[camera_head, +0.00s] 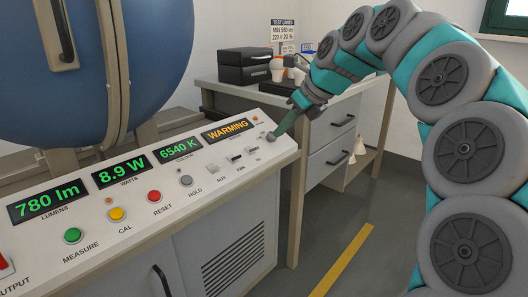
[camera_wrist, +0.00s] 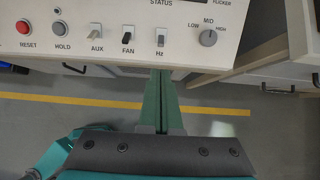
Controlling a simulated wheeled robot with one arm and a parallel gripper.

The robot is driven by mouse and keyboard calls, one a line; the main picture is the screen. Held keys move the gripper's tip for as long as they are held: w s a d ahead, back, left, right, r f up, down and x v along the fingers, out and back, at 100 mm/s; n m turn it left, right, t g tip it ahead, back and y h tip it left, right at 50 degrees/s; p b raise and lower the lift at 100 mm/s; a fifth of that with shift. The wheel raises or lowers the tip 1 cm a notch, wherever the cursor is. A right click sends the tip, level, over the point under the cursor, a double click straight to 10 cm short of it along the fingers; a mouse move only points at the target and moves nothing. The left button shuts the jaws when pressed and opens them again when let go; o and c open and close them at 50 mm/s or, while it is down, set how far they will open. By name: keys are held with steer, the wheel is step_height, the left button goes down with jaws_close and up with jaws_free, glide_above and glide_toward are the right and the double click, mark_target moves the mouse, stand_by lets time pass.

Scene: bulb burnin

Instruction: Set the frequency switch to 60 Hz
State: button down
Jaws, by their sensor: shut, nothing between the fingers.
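The frequency switch, labelled Hz, is a small rocker or toggle with a pale lever on the white panel. It shows in the wrist view (camera_wrist: 160,37) right of the FAN switch, and in the head view (camera_head: 252,150) near the panel's right end. I cannot read which frequency it is set to. My gripper (camera_head: 273,136) has its green fingers together and empty, pointing down at the right end of the panel. In the wrist view, the fingertips (camera_wrist: 162,74) appear just below the panel's front edge, in line with the Hz switch. I cannot tell whether they touch anything.
The FAN switch (camera_wrist: 128,36) and AUX switch (camera_wrist: 95,32) sit left of Hz. A grey LOW/MID/HIGH knob (camera_wrist: 208,37) is close on its right. HOLD (camera_head: 186,181) and RESET (camera_head: 154,196) buttons lie farther left.

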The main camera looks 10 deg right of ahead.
mark_target(254, 149)
steer(key=shift+f, duration=0.1)
steer(key=x, duration=1)
steer(key=shift+b, duration=0.3)
steer(key=shift+d+r+p, duration=0.1)
steer(key=shift+r+p, duration=0.15)
steer(key=shift+p, duration=0.15)
steer(key=shift+g, duration=0.3)
